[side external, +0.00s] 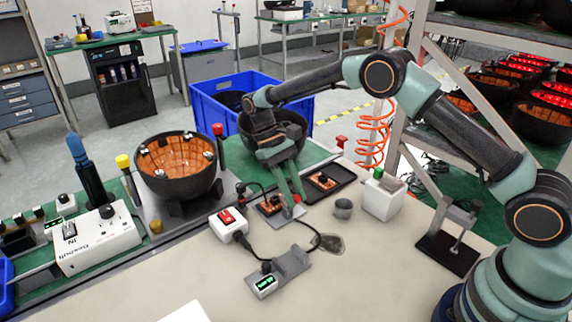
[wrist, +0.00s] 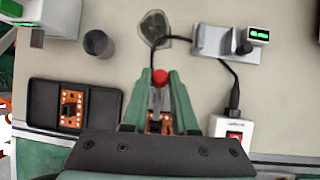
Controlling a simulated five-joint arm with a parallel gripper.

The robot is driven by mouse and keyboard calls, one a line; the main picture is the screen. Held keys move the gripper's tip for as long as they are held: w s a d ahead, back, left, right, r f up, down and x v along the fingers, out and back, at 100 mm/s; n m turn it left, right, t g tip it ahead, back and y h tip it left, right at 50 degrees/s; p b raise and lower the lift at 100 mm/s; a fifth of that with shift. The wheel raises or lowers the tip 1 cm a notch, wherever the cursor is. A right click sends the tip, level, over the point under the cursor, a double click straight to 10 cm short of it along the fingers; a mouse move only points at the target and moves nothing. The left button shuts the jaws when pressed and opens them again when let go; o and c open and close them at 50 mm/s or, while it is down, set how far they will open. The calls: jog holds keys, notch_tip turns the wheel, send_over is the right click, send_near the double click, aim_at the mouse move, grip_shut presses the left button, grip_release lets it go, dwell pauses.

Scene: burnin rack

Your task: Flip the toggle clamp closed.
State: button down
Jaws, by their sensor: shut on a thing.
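The toggle clamp's grey lever with a red tip (wrist: 160,77) shows between my gripper's fingers in the wrist view. My gripper (wrist: 160,88) is shut on this lever, with the red tip just past the fingertips. An orange circuit board (wrist: 154,124) lies behind the lever, partly hidden by the fingers and wrist. In the side view my gripper (side external: 297,198) points down beside the small board fixture (side external: 270,207). The fingers hide most of the clamp there, so I cannot tell its lever angle.
A black tray with an orange board (side external: 323,181) lies beside the fixture. A grey cup (side external: 343,208) and a white box (side external: 383,197) stand to the right. A white switch box (side external: 228,224) and a grey cradle with a green display (side external: 279,272) are close, joined by black cable.

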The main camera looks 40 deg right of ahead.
aim_at(283, 202)
jog(key=shift+d, duration=0.2)
jog(key=c, duration=0.7)
grip_release()
jog(key=shift+a, duration=0.1)
jog(key=shift+w, duration=0.1)
jog(key=v, duration=0.7)
jog(key=shift+r, duration=0.2)
